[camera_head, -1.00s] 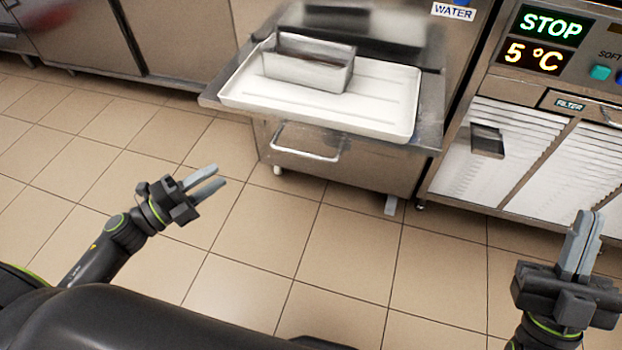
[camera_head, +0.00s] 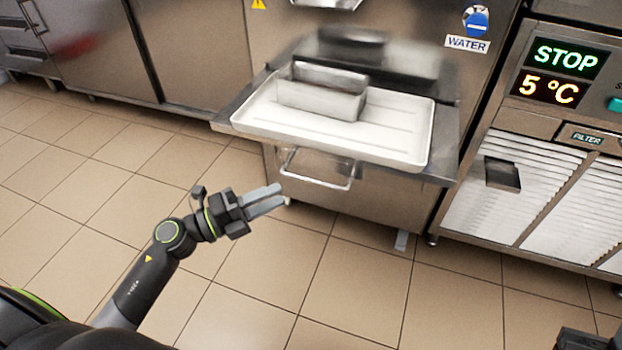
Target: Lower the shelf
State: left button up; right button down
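The steel shelf (camera_head: 447,150) juts out level from the front of the machine at the upper middle. A white tray (camera_head: 290,122) lies on it, and a rectangular metal container (camera_head: 322,97) stands in the tray. A bar handle (camera_head: 318,182) shows below the shelf's front edge. My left gripper (camera_head: 282,194) is in front of and below the shelf, left of the handle and apart from it in the picture. Its two fingers are slightly apart and empty. Only a dark part of my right gripper shows at the bottom right corner; its fingers are hidden.
A machine with a STOP display (camera_head: 568,58) and louvred panels (camera_head: 515,185) stands at the right. Steel cabinets (camera_head: 95,45) line the back left. The tiled floor (camera_head: 340,285) in front is clear.

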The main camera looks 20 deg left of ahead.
aim_at(311, 179)
pick_arm(q)
jog(key=x, duration=0.9)
jog(key=shift+d, duration=0.1)
jog(key=shift+f, duration=0.1)
grip_shut()
